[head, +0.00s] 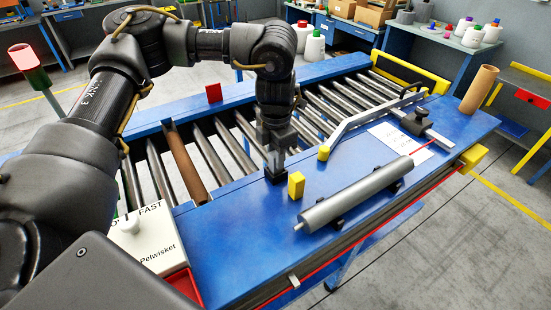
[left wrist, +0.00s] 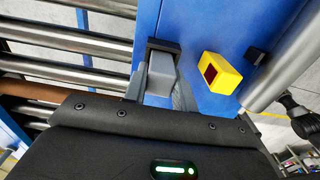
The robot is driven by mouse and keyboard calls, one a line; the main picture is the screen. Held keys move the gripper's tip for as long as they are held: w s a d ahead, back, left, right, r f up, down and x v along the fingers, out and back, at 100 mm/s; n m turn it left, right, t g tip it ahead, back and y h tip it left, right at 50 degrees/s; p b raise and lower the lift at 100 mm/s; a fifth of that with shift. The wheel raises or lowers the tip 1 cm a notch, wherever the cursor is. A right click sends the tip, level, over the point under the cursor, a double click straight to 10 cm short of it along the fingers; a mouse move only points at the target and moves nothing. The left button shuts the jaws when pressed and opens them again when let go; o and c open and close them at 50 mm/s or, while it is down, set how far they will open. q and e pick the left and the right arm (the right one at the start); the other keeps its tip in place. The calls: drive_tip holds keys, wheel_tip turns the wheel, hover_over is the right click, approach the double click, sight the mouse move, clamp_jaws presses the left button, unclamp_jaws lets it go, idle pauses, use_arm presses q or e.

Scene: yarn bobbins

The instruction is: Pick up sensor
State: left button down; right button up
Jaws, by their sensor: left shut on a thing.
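My left gripper (head: 275,158) points down at the near edge of the blue table, beside the rollers. In the left wrist view its two fingers (left wrist: 161,86) are shut on a grey block (left wrist: 161,72). A black holder (left wrist: 163,45) is at the block's far end; in the head view this black piece (head: 274,176) is on the table under the fingers. I cannot tell whether block and holder are joined. A yellow box (head: 296,185) stands just right of the gripper, apart from it; the left wrist view shows its dark red window (left wrist: 210,70). My right gripper is not in view.
A grey cylinder (head: 355,195) lies on black supports to the right. A grey bar (head: 365,122) and a brown tube (head: 478,88) are farther back. Steel rollers (head: 225,148) run behind the gripper. A white control box (head: 145,238) is at the lower left.

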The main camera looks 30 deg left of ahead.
use_arm(q)
wheel_tip(320, 180, up, 2)
drive_tip(key=shift+r+b, duration=0.1)
drive_tip(key=shift+b, duration=0.45)
drive_tip(key=s+d+r+b, duration=0.4)
drive_tip(key=s+d+r, duration=0.2)
drive_tip(key=d+r, duration=0.4)
drive_tip(key=d, duration=0.2)
drive_tip(key=shift+d, duration=0.35)
wheel_tip(320, 180, up, 4)
drive_tip(key=p, duration=0.4)
drive_tip(key=shift+p, duration=0.4)
drive_tip(key=shift+s+a, duration=0.1)
